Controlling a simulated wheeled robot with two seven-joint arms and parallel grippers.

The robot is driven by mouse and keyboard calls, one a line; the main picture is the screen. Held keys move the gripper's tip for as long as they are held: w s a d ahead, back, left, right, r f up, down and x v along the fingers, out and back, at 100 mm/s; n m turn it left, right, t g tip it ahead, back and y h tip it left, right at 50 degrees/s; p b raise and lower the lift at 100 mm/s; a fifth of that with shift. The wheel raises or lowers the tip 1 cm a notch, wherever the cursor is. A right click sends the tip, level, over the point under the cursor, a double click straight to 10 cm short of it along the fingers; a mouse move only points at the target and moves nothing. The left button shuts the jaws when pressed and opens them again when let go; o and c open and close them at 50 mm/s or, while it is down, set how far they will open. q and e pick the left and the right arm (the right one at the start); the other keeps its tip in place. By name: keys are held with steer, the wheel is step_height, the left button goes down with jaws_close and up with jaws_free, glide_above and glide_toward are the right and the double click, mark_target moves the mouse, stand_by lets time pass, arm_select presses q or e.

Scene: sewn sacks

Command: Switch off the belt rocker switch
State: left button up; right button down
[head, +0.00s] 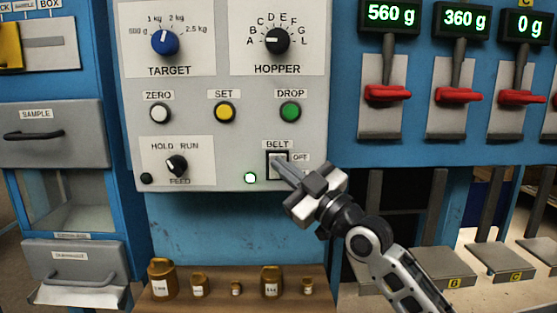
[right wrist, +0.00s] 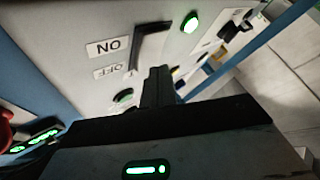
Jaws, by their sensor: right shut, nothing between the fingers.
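The belt rocker switch (head: 271,161) is set in a dark frame under the BELT label, low on the grey control panel (head: 215,145). An OFF label (head: 301,157) is beside its upper part. A small lamp (head: 250,178) left of the switch glows green. My right gripper (head: 279,163) is shut and empty, its fingertips over the switch and hiding part of it. In the right wrist view the switch (right wrist: 152,42) lies just beyond the fingertips (right wrist: 158,70), beside ON and OFF labels that appear upside down. I cannot tell whether the fingers touch it. My left gripper is out of view.
The green DROP button (head: 290,111) is just above the switch. The FEED knob (head: 177,165) is to the left. Red levers (head: 386,93) stand at the right. Several brown jars (head: 162,278) are on a shelf below.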

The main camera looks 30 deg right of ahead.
steer(key=shift+w+d, duration=0.15)
steer(key=shift+w, duration=0.1)
stand_by(0.3)
steer(key=shift+s, duration=0.1)
steer(key=shift+s+a, duration=0.4)
steer(key=shift+s, duration=0.2)
steer(key=s+a, duration=0.1)
steer(key=s+p, duration=0.1)
steer(key=s+a, duration=0.1)
steer(key=s, duration=0.1)
steer(key=shift+s+a+f+p, duration=0.1)
steer(key=shift+a+f+p, duration=0.2)
steer(key=shift+f, duration=0.05)
stand_by(0.5)
